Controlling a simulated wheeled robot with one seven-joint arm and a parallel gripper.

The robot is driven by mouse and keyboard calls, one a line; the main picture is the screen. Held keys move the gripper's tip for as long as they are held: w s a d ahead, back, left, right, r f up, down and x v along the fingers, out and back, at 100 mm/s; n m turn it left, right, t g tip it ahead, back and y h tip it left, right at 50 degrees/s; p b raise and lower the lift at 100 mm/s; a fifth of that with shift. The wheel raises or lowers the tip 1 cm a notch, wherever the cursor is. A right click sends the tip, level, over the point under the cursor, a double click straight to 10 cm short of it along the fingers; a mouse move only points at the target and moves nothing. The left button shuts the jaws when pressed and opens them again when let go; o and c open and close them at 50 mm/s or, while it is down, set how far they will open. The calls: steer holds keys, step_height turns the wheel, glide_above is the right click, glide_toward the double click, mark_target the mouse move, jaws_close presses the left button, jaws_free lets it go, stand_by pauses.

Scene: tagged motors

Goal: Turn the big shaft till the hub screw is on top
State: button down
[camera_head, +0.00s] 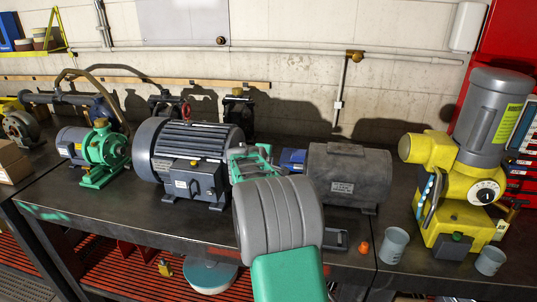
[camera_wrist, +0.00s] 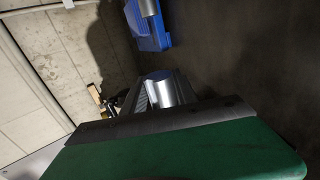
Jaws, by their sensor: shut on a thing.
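The big grey finned motor (camera_head: 190,150) stands on the bench in the head view. My gripper (camera_head: 250,158) is at its right-hand end, where my green and grey arm parts hide the shaft. In the wrist view, a shiny metal cylinder (camera_wrist: 184,88), seemingly the big shaft, shows just beyond the dark bar and green body of my gripper. The gripper is shut on it, though the fingertips' contact is mostly hidden. I cannot see the hub screw in either view.
A green pump (camera_head: 103,150) is to the left. A yellow machine (camera_head: 455,175) and two grey cups (camera_head: 393,245) are at the right. A wall is behind.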

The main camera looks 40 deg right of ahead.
steer(key=shift+r+g+y+p, duration=0.3)
steer(key=shift+g+y+p, duration=0.55)
steer(key=shift+p, duration=1.4)
steer(key=shift+f+g+y+p, duration=0.1)
steer(key=shift+g+y+p, duration=0.3)
steer(key=shift+p, duration=0.85)
steer(key=shift+f+y+p, duration=0.1)
steer(key=shift+y+p, duration=0.25)
steer(key=shift+y, duration=0.1)
steer(key=c, duration=1)
jaws_free()
steer(key=shift+f, duration=0.1)
steer(key=shift+o, duration=0.2)
steer(key=b+v, duration=0.2)
steer(key=v, duration=0.5)
steer(key=shift+a+r, duration=0.2)
steer(key=shift+r, duration=0.15)
